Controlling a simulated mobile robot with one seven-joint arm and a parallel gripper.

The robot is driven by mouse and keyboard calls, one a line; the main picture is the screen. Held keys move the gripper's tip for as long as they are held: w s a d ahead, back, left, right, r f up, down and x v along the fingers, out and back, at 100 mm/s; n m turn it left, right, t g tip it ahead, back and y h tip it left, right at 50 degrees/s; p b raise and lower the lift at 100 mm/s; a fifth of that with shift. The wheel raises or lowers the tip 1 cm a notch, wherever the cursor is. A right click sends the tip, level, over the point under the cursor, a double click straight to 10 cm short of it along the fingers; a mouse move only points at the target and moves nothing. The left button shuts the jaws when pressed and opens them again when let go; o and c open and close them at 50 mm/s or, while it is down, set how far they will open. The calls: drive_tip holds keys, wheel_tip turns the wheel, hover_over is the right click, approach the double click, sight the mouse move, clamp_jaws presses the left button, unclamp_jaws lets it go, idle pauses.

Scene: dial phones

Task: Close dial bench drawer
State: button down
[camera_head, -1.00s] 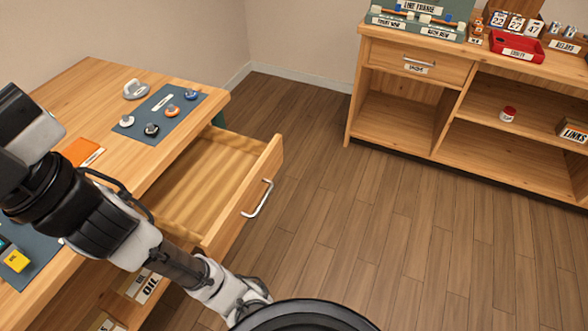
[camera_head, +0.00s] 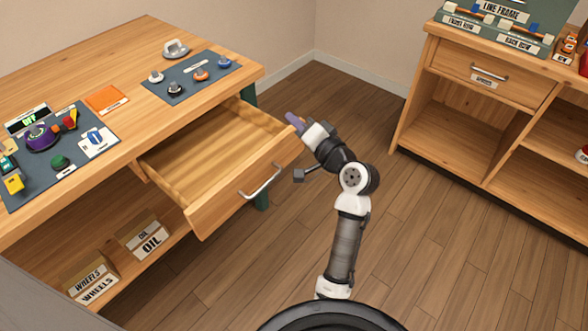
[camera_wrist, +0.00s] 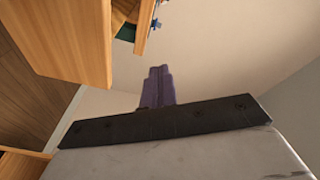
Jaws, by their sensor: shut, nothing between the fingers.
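The bench drawer (camera_head: 230,190) is pulled well out of the wooden dial bench (camera_head: 110,60) and is empty. Its front carries a metal bar handle (camera_head: 262,182). My gripper (camera_head: 292,119) has purple fingers and is at the far right end of the drawer front, close to its upper corner. I cannot tell whether it touches. In the wrist view my gripper (camera_wrist: 158,86) is shut with nothing in it, and a wooden panel, probably the drawer front (camera_wrist: 65,35), is at upper left.
On the bench top lie a blue-grey mat with knobs (camera_head: 190,78), an orange card (camera_head: 106,99) and another mat with parts (camera_head: 60,150). Boxes labelled OIL (camera_head: 146,240) and WHEELS (camera_head: 92,280) sit on the shelf below. A second cabinet (camera_head: 500,110) stands at right. Floor between is clear.

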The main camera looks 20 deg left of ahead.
drive_tip(key=s+d+f+m+g, duration=0.1)
drive_tip(key=d+f+m+g, duration=0.1)
drive_tip(key=d+f, duration=0.45)
drive_tip(key=m+g+y+b, duration=0.1)
drive_tip(key=g+y+b, duration=0.1)
approach(281, 156)
drive_tip(key=p+x, duration=0.2)
drive_tip(key=x, duration=0.4)
drive_tip(key=shift+w+a+f, duration=0.1)
drive_tip(key=shift+w+a, duration=0.1)
drive_tip(key=shift+a, duration=0.15)
drive_tip(key=shift+a, duration=0.15)
drive_tip(key=b+x, duration=0.2)
drive_tip(key=x, duration=1)
drive_tip(key=b+x, duration=0.2)
drive_tip(key=x, duration=1)
drive_tip(key=shift+w+b, duration=0.2)
drive_tip(key=shift+b, duration=0.1)
drive_tip(key=shift+w+r, duration=0.1)
drive_tip(key=shift+r, duration=0.2)
